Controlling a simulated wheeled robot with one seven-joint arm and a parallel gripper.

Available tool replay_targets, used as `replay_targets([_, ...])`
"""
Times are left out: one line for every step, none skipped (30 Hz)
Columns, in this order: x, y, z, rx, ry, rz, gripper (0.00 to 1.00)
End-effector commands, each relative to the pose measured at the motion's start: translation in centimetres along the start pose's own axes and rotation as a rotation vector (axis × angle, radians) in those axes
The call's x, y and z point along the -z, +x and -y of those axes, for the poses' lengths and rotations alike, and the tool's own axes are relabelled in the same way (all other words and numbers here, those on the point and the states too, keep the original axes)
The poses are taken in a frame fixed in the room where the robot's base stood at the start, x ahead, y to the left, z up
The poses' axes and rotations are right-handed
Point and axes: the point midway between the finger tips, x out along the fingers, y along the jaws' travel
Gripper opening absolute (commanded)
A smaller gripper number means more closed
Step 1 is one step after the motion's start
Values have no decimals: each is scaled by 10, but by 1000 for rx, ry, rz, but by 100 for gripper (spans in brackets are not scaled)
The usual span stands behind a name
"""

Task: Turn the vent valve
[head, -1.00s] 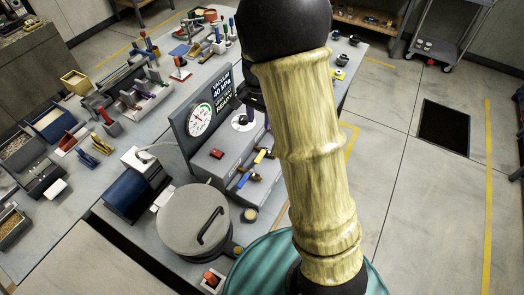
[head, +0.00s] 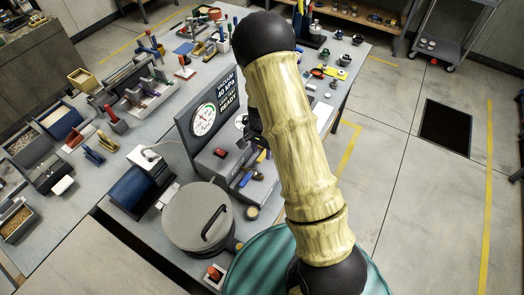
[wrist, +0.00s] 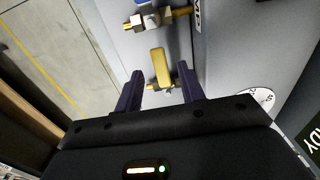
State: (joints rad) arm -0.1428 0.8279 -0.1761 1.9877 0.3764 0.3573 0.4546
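A brass valve with a yellow bar handle (wrist: 161,68) shows in the wrist view, on the grey panel. My gripper (wrist: 161,76) is open, with its two purple fingers on either side of this handle; I cannot tell whether they touch it. A second brass valve (wrist: 150,18) sits farther up the same panel, beside a label that is only partly readable. In the head view a blue-handled valve (head: 245,179) shows at the front of the console (head: 218,160). My arm hides the yellow handle and most of my gripper there. I cannot read a vent label.
The dial gauge and vacuum sign panel (head: 204,119) stand upright behind the console. A round lidded pot (head: 197,218) and a dark blue box (head: 137,191) are in front. A teal drum (head: 262,262) is below my arm.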

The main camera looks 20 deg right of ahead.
Motion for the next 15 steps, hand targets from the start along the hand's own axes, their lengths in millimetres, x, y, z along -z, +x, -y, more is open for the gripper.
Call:
replay_targets([0,5,0,-1,0,2,39])
replay_targets([0,8,0,-1,0,2,39])
replay_targets([-1,11,0,0,0,2,39])
replay_targets([-1,13,0,0,0,2,39])
replay_targets([-1,14,0,0,1,1,39])
replay_targets([-1,16,0,0,1,1,39])
replay_targets([-1,17,0,1,1,0,39])
replay_targets([0,17,0,1,0,0,39])
replay_targets([0,18,0,1,0,0,39])
replay_targets([0,18,0,1,0,0,39])
replay_targets([0,18,0,1,0,0,39])
replay_targets([-1,17,0,1,0,0,39])
replay_targets([-1,17,0,1,0,0,39])
replay_targets([-1,17,1,1,0,0,39])
replay_targets([-1,17,0,1,0,0,33])
